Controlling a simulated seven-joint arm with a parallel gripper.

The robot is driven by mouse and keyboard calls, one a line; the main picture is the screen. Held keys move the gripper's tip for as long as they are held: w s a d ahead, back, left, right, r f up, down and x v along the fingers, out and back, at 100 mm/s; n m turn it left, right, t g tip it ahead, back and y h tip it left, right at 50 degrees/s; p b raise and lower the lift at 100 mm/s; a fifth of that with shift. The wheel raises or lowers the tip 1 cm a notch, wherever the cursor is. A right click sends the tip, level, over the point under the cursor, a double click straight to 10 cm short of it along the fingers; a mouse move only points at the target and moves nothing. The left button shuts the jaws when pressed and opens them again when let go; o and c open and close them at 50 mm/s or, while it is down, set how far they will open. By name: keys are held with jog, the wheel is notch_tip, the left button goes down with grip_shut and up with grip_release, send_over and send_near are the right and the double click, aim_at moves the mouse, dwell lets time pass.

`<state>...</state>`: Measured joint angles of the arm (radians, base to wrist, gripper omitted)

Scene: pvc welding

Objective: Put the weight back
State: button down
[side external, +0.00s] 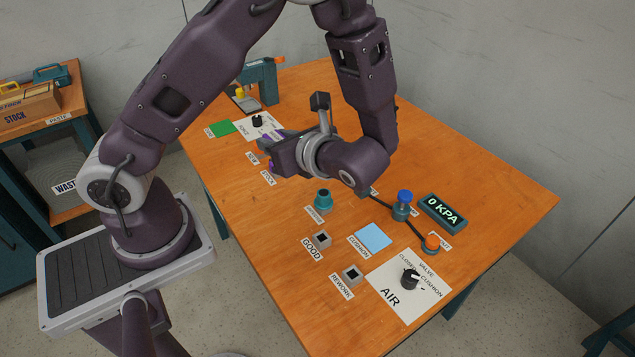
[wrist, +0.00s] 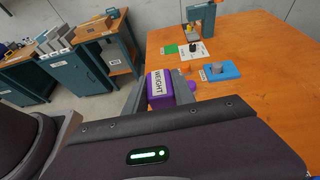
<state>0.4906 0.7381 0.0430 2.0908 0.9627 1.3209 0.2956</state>
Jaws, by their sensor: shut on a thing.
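The weight (wrist: 158,88) is a purple block with a white WEIGHT label, seen between my fingers in the wrist view. My gripper (wrist: 160,92) is shut on it. In the side view my gripper (side external: 268,151) is over the left part of the table, pointing left, with only bits of purple showing around it. A small DOCK label (side external: 268,179) lies on the table just below the gripper in the side view. In the wrist view a purple round piece (wrist: 192,86) shows right of the weight. I cannot tell how high the weight is held.
A blue block with a grey cylinder (wrist: 220,71) stands right of the weight. Beyond are a green pad (side external: 221,128), a knob panel (side external: 258,122) and a teal stand (side external: 262,78). Nearer the front are a teal holder (side external: 323,199), a cushion (side external: 373,238) and the AIR panel (side external: 394,294).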

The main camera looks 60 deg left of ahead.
jog(key=s+d+f+n+g+h, duration=0.1)
jog(key=s+d+n+g+h, duration=0.15)
jog(key=s+n+g, duration=0.65)
jog(key=s+d+r+n+g+h, duration=0.1)
jog(key=d+n+g+h, duration=0.1)
jog(key=d+n+h, duration=1.35)
jog(key=w+r+n+t+h, duration=0.2)
jog(key=w+n+t+h, duration=0.4)
jog(key=w+h, duration=0.25)
jog(key=r+n+t+y, duration=0.1)
jog(key=n+t+y, duration=0.7)
jog(key=n+t, duration=1.05)
send_over(317, 183)
notch_tip(317, 183, down, 23)
jog(key=shift+w+f, duration=0.1)
jog(key=shift+f, duration=0.35)
